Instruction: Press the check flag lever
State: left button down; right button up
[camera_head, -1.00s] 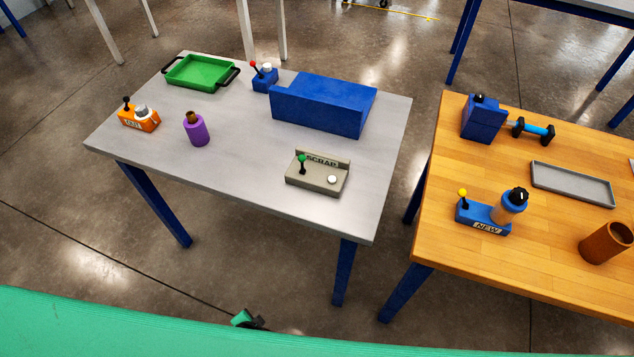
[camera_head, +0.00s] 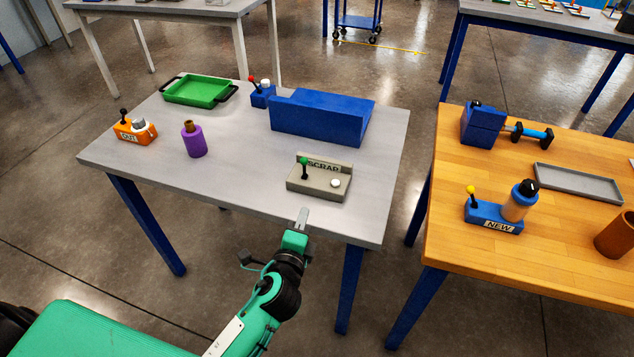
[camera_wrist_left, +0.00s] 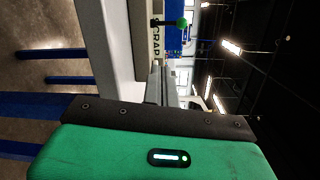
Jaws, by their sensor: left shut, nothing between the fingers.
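Several small lever boxes are in view, and none has a readable "check flag" label. A grey box marked SCRAP (camera_head: 318,187) has a black lever with a green knob (camera_head: 304,161) and a white button. The green knob also shows in the left wrist view (camera_wrist_left: 182,22). An orange box (camera_head: 135,135) has a black-knobbed lever. A small blue box (camera_head: 262,98) has a red-knobbed lever. A blue box marked NEW (camera_head: 490,217) has a yellow-knobbed lever. My left gripper (camera_head: 303,214) is shut and empty, at the grey table's front edge, short of the SCRAP box.
The grey table (camera_head: 240,180) also holds a green tray (camera_head: 197,89), a purple bottle (camera_head: 193,142) and a large blue block (camera_head: 318,118). The wooden table (camera_head: 455,160) at right holds a shaker bottle (camera_head: 517,203), a grey tray (camera_head: 577,184) and a brown cup (camera_head: 613,237).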

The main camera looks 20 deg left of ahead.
aim_at(304, 166)
pick_arm(q)
jog(key=shift+w+d+r+m+t+h, duration=0.2)
jog(key=shift+w+d+r+m, duration=0.1)
jog(key=shift+d+m, duration=0.2)
jog(key=shift+w+d+r+m+t+h, duration=0.25)
jog(key=shift+d+m, duration=0.15)
jog(key=shift+m, duration=0.2)
jog(key=w+p, duration=0.2)
jog(key=w, duration=0.7)
jog(key=shift+w+a+r, duration=0.1)
jog(key=shift+w, duration=0.2)
jog(key=a, duration=0.1)
jog(key=w+a+r+p, duration=0.1)
jog(key=shift+w+a, duration=0.1)
jog(key=shift+a, duration=0.3)
jog(key=shift+a+r+p, duration=0.1)
jog(key=shift+a+p, duration=0.3)
jog(key=shift+a, duration=0.05)
jog(key=shift+w, duration=0.1)
pick_arm(e)
jog(key=s+r, duration=0.2)
jog(key=s, duration=0.1)
jog(key=shift+s+d+r, duration=0.15)
jog(key=shift+r, duration=0.05)
